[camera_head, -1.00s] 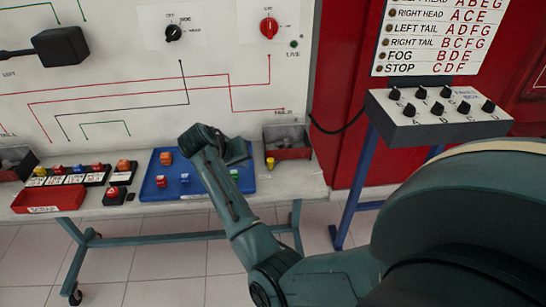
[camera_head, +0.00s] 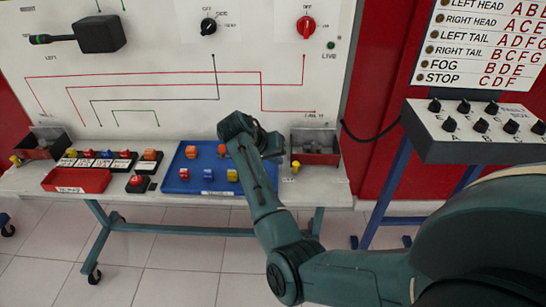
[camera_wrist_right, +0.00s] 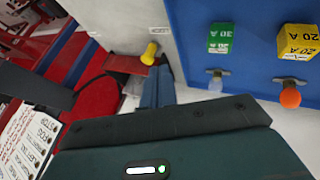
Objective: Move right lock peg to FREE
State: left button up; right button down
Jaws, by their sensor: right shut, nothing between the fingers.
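The right lock peg is a small yellow peg (camera_head: 295,167) at the front of the right-hand red bin, near the table's right end. It also shows in the right wrist view as a yellow knob (camera_wrist_right: 149,53), above the dark bar of my gripper. Its label is too small to read. My right gripper (camera_head: 270,146) is left of the peg and over the right side of the blue tray, apart from the peg. It is shut and empty; its fingertips are hard to make out. My left gripper is out of view.
The blue tray (camera_head: 180,180) holds several coloured fuses and bulbs close to my gripper. The right-hand red bin (camera_head: 318,158) stands behind the peg. A red scrap tray (camera_head: 76,181) lies further left. A switch box (camera_head: 470,150) on a blue stand is at right.

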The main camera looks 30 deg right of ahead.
aim_at(293, 171)
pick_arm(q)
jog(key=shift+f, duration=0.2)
pick_arm(e)
jog(key=x, duration=0.6)
jog(key=shift+d, duration=0.1)
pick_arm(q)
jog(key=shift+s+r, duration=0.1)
pick_arm(e)
jog(key=shift+s, duration=0.1)
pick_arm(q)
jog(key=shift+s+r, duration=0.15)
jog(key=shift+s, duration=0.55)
pick_arm(e)
jog(key=shift+s+d+n+t, duration=0.1)
jog(key=shift+s+n+t, duration=0.2)
jog(key=shift+n, duration=0.1)
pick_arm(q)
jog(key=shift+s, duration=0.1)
